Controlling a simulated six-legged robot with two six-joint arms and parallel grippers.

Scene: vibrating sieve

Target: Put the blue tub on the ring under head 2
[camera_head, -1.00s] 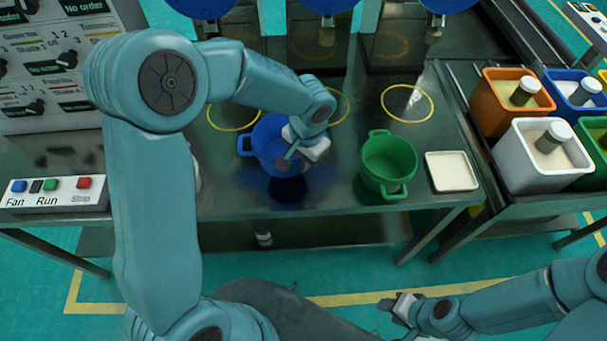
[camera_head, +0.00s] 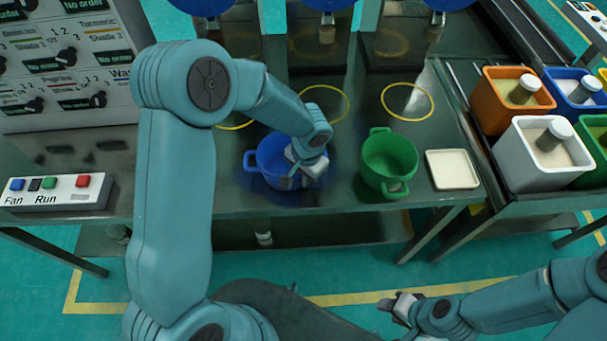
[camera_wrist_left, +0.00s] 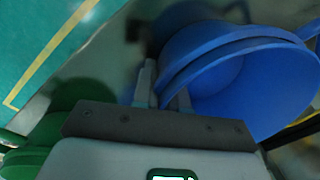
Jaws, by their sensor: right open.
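The blue tub (camera_head: 268,163) is upright at the middle of the table, low over its top or on it; I cannot tell which. My left gripper (camera_head: 302,178) is at its right side, and in the left wrist view the fingers (camera_wrist_left: 164,92) are closed about the tub's edge (camera_wrist_left: 235,85). The grip is partly hidden. The middle yellow ring (camera_head: 346,98), below the middle blue head (camera_head: 328,4), lies behind the tub, partly covered by my arm. My right gripper (camera_head: 392,305) is open and empty, in front of the table.
A green tub (camera_head: 389,160) stands close to the right, beside a cream square tray (camera_head: 452,169). Yellow rings lie to the left (camera_head: 235,127) and right (camera_head: 407,86). A switch box (camera_head: 55,192) sits at the left; coloured bins (camera_head: 545,170) stand at the right.

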